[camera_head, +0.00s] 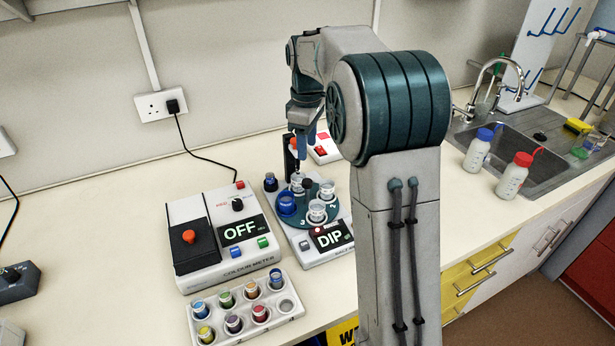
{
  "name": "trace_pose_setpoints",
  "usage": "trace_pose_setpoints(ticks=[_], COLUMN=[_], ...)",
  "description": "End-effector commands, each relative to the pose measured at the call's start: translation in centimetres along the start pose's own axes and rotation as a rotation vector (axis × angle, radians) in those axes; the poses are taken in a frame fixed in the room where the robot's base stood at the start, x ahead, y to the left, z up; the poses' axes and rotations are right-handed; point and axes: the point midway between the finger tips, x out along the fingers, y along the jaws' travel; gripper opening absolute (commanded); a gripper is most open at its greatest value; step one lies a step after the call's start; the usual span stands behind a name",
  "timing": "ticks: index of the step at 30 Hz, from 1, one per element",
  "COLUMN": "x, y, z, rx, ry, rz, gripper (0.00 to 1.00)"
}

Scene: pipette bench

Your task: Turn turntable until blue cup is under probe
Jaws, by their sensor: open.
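The turntable (302,217) is a teal disc on a white unit whose screen (328,237) reads DIP. The blue cup (287,204) sits at the disc's left front. Several clear cups, one of them at the front (317,211), sit around the rest of the disc. A dark upright part with an orange top (292,148) stands at the back of the unit; the probe's tip is hard to make out there. My gripper (301,150) points down above the back of the disc, apart from the blue cup. Its fingers are small and partly overlap the dark part.
A colour meter (208,238) reading OFF stands left of the turntable. A white rack (268,327) of coloured vials lies in front. My arm hides the bench right of the turntable. Two bottles (478,150) (514,177) and a sink (545,165) are at the right.

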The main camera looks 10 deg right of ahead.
Motion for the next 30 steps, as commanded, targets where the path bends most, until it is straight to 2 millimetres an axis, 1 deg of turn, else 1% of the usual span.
trace_pose_setpoints(ticks=[1,3,9,12,15,18,21,28,29,30], x=[1.1,2.6,6.8,8.5,9.7,10.4,10.8,10.9,10.9,10.9], y=[-0.1,-0.1,-0.1,-0.1,0.0,0.0,0.0,0.0,0.0,0.0], z=[0.0,0.1,0.1,0.0,0.0,0.0,0.0,0.0,0.0,0.0], rx=[0.000,0.001,0.001,0.001,0.002,0.002,0.002,0.002,0.002,0.002], ry=[-0.003,-0.003,-0.003,-0.002,-0.001,0.000,0.000,0.000,0.000,0.000], rz=[-0.005,-0.004,-0.003,-0.002,-0.001,0.000,0.000,0.001,0.001,0.001], gripper=[0.48,0.48,0.48,0.48,0.48,0.48,0.48,0.48,0.45,0.34])
